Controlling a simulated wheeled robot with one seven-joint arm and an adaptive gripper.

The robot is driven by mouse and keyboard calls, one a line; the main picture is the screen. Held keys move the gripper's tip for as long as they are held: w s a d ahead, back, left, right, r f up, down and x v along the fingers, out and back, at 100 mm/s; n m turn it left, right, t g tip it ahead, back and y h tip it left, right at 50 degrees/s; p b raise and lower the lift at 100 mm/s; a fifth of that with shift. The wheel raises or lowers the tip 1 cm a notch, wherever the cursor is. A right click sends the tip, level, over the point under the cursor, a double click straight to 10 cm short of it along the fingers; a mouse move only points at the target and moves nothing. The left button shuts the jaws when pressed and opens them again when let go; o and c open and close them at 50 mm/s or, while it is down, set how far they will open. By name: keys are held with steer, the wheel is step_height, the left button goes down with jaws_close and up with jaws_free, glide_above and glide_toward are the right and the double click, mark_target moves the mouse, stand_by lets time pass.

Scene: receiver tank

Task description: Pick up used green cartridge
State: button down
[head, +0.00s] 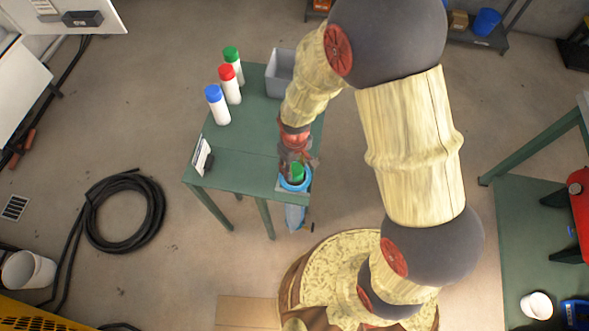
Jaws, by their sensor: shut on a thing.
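A green cartridge (297,174) sits upright in a blue-rimmed holder (293,187) at the table's near right corner; only its green top shows. My gripper (299,163) reaches down over it and is shut on it at the top. The arm partly hides the fingers, and I cannot tell whether the cartridge is raised within the holder. Three white cartridges stand on the table's left side: one with a blue cap (217,107), one with a red cap (230,86) and one with a green cap (234,66).
The green table (240,147) has a clear middle. A grey bin (280,74) is at its back right, partly behind my arm. A small white sign (202,157) stands at its left edge. A coiled black hose (124,212) lies on the floor. Another green bench (520,225) is at right.

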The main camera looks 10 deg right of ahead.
step_height(320, 180, up, 15)
steer(key=p, duration=0.3)
stand_by(0.5)
steer(key=shift+f+b, duration=3.95)
steer(key=shift+f, duration=2.95)
steer(key=shift+r+p, duration=2.55)
steer(key=shift+r, duration=0.55)
